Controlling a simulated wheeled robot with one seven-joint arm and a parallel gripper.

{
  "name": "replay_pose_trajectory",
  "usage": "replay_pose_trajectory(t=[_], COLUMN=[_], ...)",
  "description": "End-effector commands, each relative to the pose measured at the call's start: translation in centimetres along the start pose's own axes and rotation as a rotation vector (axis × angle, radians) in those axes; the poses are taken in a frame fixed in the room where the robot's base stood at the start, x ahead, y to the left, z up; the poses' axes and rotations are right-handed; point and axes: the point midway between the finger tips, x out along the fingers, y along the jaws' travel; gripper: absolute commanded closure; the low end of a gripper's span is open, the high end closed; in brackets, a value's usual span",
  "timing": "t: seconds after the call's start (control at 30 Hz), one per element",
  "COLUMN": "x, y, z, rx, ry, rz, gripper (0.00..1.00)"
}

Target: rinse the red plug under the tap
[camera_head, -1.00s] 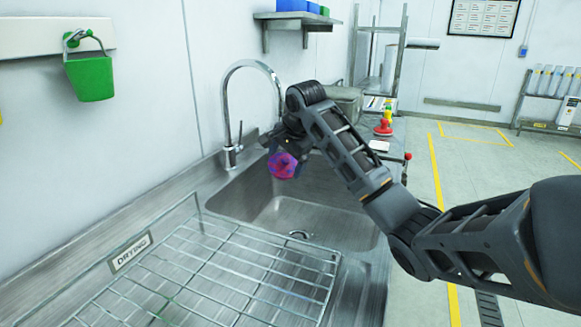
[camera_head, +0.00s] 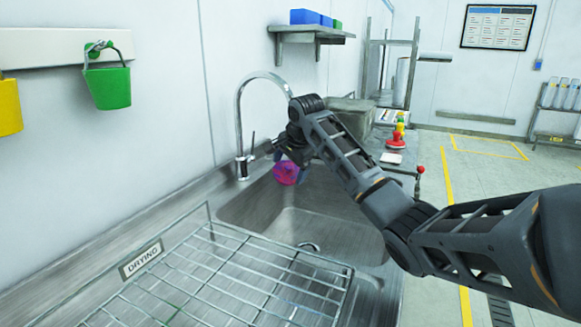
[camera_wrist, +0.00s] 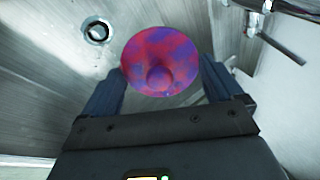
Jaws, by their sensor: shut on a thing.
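The red plug (camera_head: 287,172) is covered in blue-purple patches. In the wrist view the plug (camera_wrist: 160,58) is a round cone-like disc with a knob at its middle. My gripper (camera_head: 284,153) is shut on it and holds it above the steel sink basin (camera_head: 318,228). In the wrist view my gripper (camera_wrist: 163,78) has a finger on either side of the plug. The tap (camera_head: 239,112) is a tall curved spout on the left rim. Its outlet is near my wrist, partly hidden by my arm. I see no water stream.
A wire drying rack (camera_head: 225,275) with a DRYING sign fills the front left. The sink drain (camera_wrist: 97,32) is open below. A green bucket (camera_head: 107,87) and a yellow bucket (camera_head: 10,107) hang on the wall. Coloured items (camera_head: 396,138) stand beyond the sink.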

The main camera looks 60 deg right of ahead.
Motion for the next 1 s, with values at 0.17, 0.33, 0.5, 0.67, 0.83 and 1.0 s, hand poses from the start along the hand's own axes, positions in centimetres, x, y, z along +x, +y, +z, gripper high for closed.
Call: replay_pose_trajectory(t=[0.17,0.33,0.5,0.67,0.83,1.0], x=[0.0,0.0,-0.1,-0.1,0.0,0.0], y=[0.0,0.0,0.1,0.3,0.5,0.5], z=[0.0,0.0,-0.2,-0.7,-1.1,-1.1], rx=[0.0,0.0,0.0,0.001,0.0,0.0], ry=[0.0,0.0,-0.001,-0.001,-0.001,0.0], rz=[0.0,0.0,0.0,0.0,0.0,0.0], gripper=[0.36,0.36,0.36,0.36,0.36,0.36])
